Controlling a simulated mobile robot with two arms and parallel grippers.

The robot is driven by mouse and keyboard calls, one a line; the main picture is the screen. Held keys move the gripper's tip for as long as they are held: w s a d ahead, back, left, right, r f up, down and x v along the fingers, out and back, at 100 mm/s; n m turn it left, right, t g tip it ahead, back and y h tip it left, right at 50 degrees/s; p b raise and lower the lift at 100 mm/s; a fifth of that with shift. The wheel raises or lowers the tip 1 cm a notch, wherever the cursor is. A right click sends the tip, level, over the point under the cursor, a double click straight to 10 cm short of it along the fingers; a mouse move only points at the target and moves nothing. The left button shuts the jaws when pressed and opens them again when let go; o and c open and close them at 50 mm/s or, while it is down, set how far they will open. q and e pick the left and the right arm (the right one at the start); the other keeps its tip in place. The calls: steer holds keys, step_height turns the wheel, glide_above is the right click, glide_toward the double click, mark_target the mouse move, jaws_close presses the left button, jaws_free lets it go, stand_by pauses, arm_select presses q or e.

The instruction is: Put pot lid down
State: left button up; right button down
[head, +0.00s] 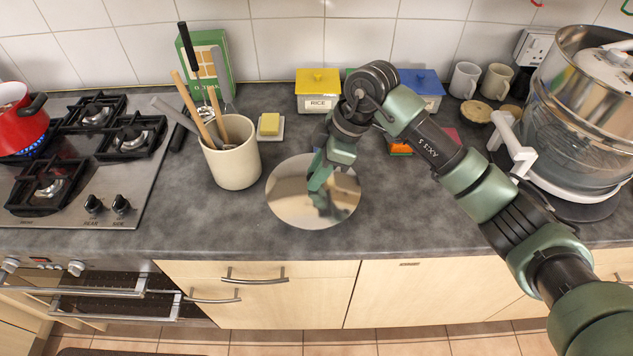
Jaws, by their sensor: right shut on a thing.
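The pot lid (313,205) is a round, shiny metal disc over the grey worktop, in the middle of the head view. It looks about level; whether its rim touches the worktop I cannot tell. My right gripper (320,182) reaches down over the lid's centre and is shut on it. The fingers hide the part they hold. My left gripper is not in view.
A cream utensil crock (233,165) stands left of the lid, with a butter dish (270,127) behind it. A yellow-lidded rice box (318,92) is at the back. A steamer (580,110) stands right. The hob (85,150) is left, with a red pot (20,118).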

steer(key=shift+f, duration=0.6)
step_height(320, 180, down, 3)
steer(key=shift+r+p, duration=0.2)
steer(key=shift+p, duration=0.2)
steer(key=shift+f, duration=0.35)
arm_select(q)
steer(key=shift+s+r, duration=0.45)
arm_select(e)
steer(key=c, duration=1.2)
jaws_free()
steer(key=shift+f, duration=0.15)
arm_select(q)
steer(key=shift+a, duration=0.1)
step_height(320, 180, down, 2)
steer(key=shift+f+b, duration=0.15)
steer(key=shift+b, duration=1.05)
arm_select(e)
steer(key=v, duration=1.2)
